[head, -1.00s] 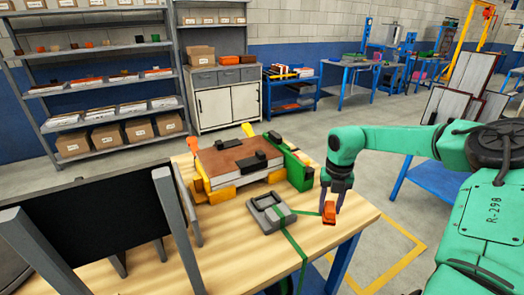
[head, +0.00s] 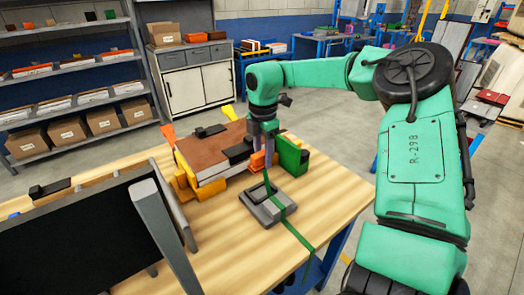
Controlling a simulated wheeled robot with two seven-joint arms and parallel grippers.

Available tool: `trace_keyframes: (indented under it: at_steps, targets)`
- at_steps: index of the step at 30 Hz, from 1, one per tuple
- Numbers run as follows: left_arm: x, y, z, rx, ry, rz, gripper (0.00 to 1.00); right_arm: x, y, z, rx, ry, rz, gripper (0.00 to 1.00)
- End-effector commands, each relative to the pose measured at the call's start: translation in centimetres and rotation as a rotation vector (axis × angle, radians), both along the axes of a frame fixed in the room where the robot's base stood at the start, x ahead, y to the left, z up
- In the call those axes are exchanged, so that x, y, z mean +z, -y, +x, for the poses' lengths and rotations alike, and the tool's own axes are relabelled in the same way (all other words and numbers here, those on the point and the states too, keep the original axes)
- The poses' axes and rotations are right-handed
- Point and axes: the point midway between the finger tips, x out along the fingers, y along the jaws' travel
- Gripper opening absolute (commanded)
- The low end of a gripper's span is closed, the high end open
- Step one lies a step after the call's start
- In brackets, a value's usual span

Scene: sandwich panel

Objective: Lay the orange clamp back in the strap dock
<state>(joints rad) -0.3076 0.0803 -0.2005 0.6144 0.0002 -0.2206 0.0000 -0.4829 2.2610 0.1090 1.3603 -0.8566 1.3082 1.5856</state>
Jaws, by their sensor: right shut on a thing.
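My right gripper (head: 265,146) is shut on the orange clamp (head: 258,161), pointing down. The clamp is between the front edge of the brown-topped panel stack (head: 212,153) and the green block (head: 290,155). I cannot tell whether it touches either. The grey strap dock (head: 265,214) lies on the table in front of the gripper, apart from the clamp. A green strap (head: 298,237) crosses the dock and runs over the table's front edge. A green length also rises from the dock towards the clamp. My left gripper is not in view.
Yellow and orange corner pieces (head: 184,190) hold the stack's left side. A dark upright panel with grey posts (head: 158,222) fills the lower left. The wooden table (head: 212,248) is bare left of the dock and to its right (head: 337,197). Shelves (head: 68,75) stand behind.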

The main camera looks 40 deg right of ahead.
Motion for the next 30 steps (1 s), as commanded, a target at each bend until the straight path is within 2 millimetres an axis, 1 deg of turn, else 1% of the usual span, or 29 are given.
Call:
trace_keyframes:
  at_steps: [1, 8, 14, 16, 18, 22, 30]
  targets:
    - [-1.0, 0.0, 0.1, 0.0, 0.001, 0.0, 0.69, -1.3, 0.0, 0.0, 0.0, -0.001, 0.001, 0.0]
    - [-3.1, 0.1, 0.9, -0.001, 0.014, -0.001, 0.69, -4.8, 0.0, 0.0, 0.001, 0.0, 0.001, 0.0]
    - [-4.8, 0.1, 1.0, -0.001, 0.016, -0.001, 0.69, -7.7, 0.0, 0.0, 0.0, 0.0, 0.001, 0.0]
    - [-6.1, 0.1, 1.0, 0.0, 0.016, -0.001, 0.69, -9.0, 0.0, 0.0, 0.0, 0.001, 0.0, 0.0]
    - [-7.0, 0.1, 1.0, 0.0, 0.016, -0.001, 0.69, -9.8, 0.0, 0.0, 0.001, 0.001, 0.0, 0.0]
    - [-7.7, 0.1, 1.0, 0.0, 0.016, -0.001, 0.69, -10.5, 0.0, 0.0, 0.001, 0.001, 0.0, 0.0]
    - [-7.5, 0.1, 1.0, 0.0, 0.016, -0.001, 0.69, -10.4, 0.0, 0.0, 0.001, 0.001, 0.0, 0.0]
